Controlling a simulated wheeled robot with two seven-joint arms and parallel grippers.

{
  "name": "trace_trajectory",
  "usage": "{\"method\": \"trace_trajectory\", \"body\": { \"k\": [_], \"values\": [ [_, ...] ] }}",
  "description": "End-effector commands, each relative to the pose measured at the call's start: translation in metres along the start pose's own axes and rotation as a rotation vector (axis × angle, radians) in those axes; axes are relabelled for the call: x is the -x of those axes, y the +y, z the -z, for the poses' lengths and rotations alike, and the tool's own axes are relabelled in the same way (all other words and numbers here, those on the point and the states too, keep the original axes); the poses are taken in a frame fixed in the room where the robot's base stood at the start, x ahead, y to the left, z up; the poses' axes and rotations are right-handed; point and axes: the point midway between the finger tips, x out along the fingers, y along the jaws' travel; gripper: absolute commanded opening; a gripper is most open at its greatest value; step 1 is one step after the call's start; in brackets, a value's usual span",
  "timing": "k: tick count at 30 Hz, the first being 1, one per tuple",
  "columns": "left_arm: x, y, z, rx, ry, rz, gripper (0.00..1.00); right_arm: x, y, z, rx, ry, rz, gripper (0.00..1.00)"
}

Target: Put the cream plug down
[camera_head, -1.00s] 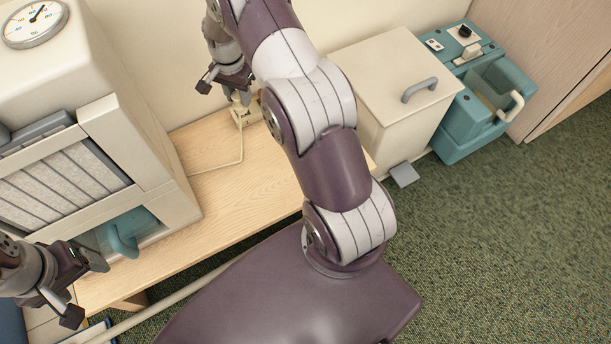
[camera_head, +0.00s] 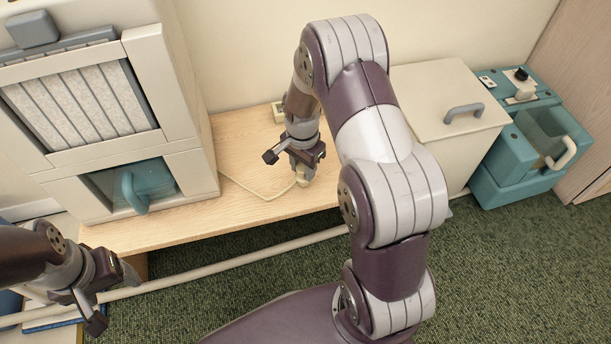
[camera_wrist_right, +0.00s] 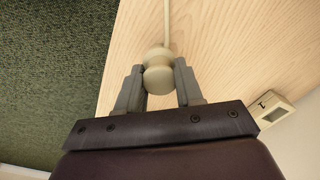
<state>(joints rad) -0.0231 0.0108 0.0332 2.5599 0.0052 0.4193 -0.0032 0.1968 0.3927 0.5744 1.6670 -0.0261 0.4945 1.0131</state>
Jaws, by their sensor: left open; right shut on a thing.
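The cream plug (camera_head: 302,183) is between the fingers of my right gripper (camera_head: 300,169), low over the front part of the wooden table (camera_head: 245,140). In the right wrist view the plug (camera_wrist_right: 158,74) is a rounded cream knob gripped by both grey fingers, with its cord (camera_wrist_right: 167,25) running away over the wood. I cannot tell whether the plug touches the wood. My left gripper (camera_head: 113,297) is open and empty at the lower left, in front of the cabinet.
A socket box (camera_head: 278,111) is at the wall behind the right gripper; it also shows in the wrist view (camera_wrist_right: 273,109). A cream dehumidifier-like cabinet (camera_head: 190,110) stands on the table's left. A cream bin (camera_head: 440,100) and a teal bucket unit (camera_head: 535,150) stand to the right.

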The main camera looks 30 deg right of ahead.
Motion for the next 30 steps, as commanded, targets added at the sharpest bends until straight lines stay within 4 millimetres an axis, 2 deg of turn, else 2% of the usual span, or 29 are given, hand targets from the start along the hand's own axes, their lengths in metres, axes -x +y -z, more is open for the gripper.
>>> {"method": "trace_trajectory", "body": {
  "k": [1, 2, 12, 13, 15, 25, 30],
  "values": [
    [-0.013, 0.000, -0.002, 0.000, 0.000, 0.000, 0.74, -0.017, 0.000, 0.000, 0.000, -0.001, -0.001, 0.04],
    [-0.013, 0.000, -0.002, 0.000, -0.001, 0.000, 0.74, -0.018, 0.000, -0.001, 0.000, -0.001, -0.002, 0.04],
    [-0.009, 0.000, -0.001, 0.000, 0.000, 0.000, 0.74, -0.018, 0.000, -0.001, 0.000, -0.001, -0.002, 0.04],
    [-0.009, 0.000, -0.001, 0.000, 0.000, 0.000, 0.74, -0.018, 0.000, -0.001, 0.000, -0.001, -0.001, 0.39],
    [-0.009, 0.000, -0.001, 0.000, 0.000, 0.000, 0.74, -0.018, 0.000, 0.000, 0.000, -0.001, -0.001, 0.61],
    [-0.009, 0.000, -0.001, 0.000, 0.000, 0.000, 0.74, -0.014, 0.000, 0.000, 0.000, 0.000, 0.000, 0.61],
    [0.023, 0.000, 0.003, 0.000, 0.000, 0.000, 0.74, 0.030, -0.001, 0.000, 0.000, 0.001, 0.002, 0.61]
  ]
}}
